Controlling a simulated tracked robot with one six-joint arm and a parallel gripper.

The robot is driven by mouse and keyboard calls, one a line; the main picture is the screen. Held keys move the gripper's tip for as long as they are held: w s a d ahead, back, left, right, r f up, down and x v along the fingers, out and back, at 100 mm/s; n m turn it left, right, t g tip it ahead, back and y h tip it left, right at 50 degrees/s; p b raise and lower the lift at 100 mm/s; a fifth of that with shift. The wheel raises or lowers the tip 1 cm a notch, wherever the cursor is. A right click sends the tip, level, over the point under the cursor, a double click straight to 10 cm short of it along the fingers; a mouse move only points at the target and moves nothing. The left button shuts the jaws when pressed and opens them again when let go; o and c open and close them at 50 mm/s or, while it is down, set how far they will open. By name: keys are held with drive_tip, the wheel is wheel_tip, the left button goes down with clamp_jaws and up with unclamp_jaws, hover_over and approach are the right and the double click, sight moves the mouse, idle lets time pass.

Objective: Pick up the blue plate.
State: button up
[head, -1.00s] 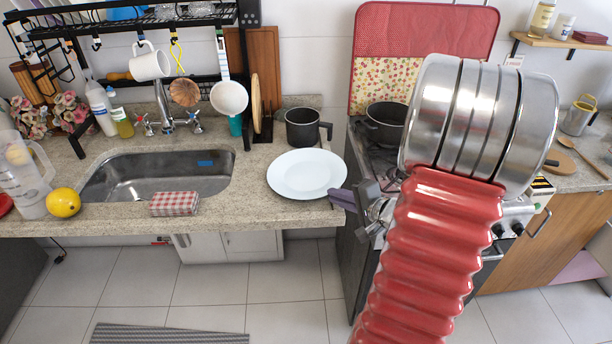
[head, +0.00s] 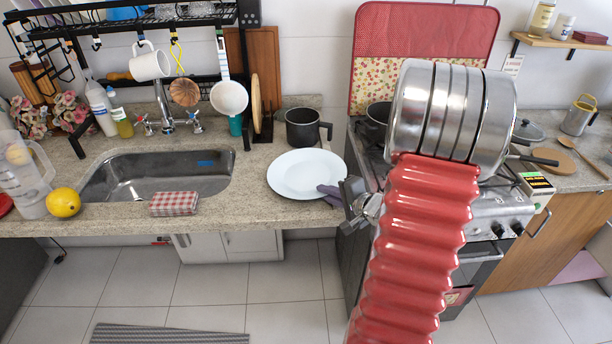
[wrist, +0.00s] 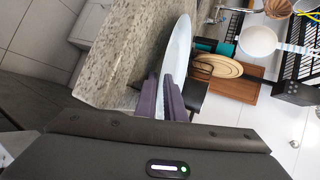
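The only full plate in view is a pale, nearly white plate (head: 306,174) with a faint bluish tint, lying flat on the counter right of the sink. It also shows nearly edge-on in the wrist view (wrist: 179,50). My gripper (head: 331,192) is at its right front rim. In the wrist view the purple fingers (wrist: 161,86) lie on either side of the rim, with a narrow strip of plate between them. Whether they press on it cannot be told. The plate appears to rest on the counter.
A dark pot (head: 302,128) stands just behind the plate. The stove (head: 495,212) is to the right. The counter's front edge is close below my gripper.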

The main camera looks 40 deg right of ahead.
clamp_jaws()
idle(1.4)
wheel_tip(320, 180, up, 10)
idle(0.9)
idle(0.4)
